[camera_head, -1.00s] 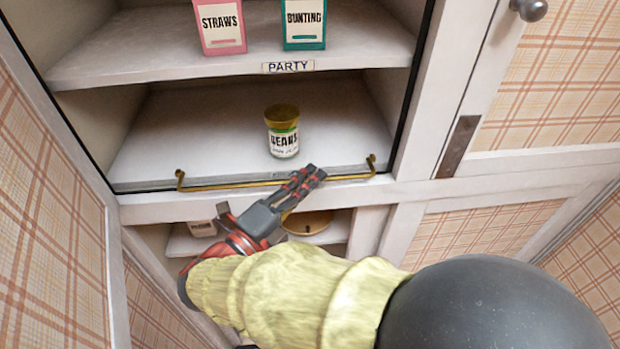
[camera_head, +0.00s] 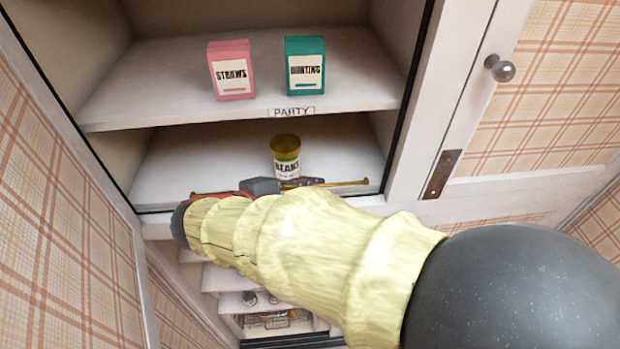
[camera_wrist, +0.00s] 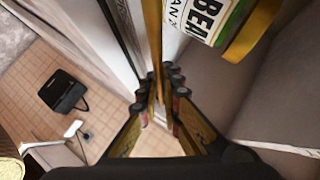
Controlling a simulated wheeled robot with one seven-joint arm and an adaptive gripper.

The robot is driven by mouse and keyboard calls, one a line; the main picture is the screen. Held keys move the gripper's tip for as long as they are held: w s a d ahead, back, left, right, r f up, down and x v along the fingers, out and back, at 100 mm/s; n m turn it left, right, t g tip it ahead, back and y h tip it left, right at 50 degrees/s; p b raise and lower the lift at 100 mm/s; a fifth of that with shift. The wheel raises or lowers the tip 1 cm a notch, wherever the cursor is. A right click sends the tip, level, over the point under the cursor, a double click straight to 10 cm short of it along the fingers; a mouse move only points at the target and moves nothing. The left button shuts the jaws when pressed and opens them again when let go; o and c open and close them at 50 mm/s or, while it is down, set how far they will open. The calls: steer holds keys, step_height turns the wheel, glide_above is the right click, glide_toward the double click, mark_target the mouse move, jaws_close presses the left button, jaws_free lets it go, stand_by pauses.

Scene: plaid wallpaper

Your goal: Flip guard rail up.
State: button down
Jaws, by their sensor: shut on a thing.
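The guard rail (camera_head: 348,183) is a thin brass bar along the front of the shelf below the PARTY label. In the head view it now lies above the line of the shelf's front edge. My gripper (camera_head: 308,182) is at the middle of the rail, partly hidden by my arm. In the wrist view, the fingertips of my gripper (camera_wrist: 163,92) are closed around the rail (camera_wrist: 154,38), which runs up between them. A BEANS jar (camera_head: 286,160) stands upright on the shelf just behind the rail; it also shows close by in the wrist view (camera_wrist: 205,18).
A pink STRAWS box (camera_head: 231,70) and a green BUNTING box (camera_head: 305,70) stand on the shelf above. Plaid doors (camera_head: 70,190) flank the cupboard, with a round knob (camera_head: 500,68) on the right one. Lower shelves (camera_head: 235,279) hold small items.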

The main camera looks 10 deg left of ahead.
steer(key=shift+w+a+r+n+g+p, duration=0.1)
steer(key=shift+w+r+n+g+p, duration=0.45)
steer(key=shift+g, duration=0.45)
steer(key=shift+w+a+r+n+g, duration=0.1)
steer(key=shift+w+n+g, duration=0.4)
steer(key=shift+g, duration=0.3)
steer(key=shift+w+a+n+g, duration=0.1)
steer(key=shift+w+n+g, duration=0.4)
steer(key=shift+g, duration=0.3)
steer(key=shift+s, duration=0.1)
steer(key=c, duration=2.3)
jaws_free()
steer(key=shift+a+r, duration=0.1)
steer(key=v, duration=1.1)
steer(key=shift+s+a+r, duration=0.1)
steer(key=shift+a+r, duration=0.1)
steer(key=shift+a, duration=0.2)
steer(key=shift+o, duration=0.5)
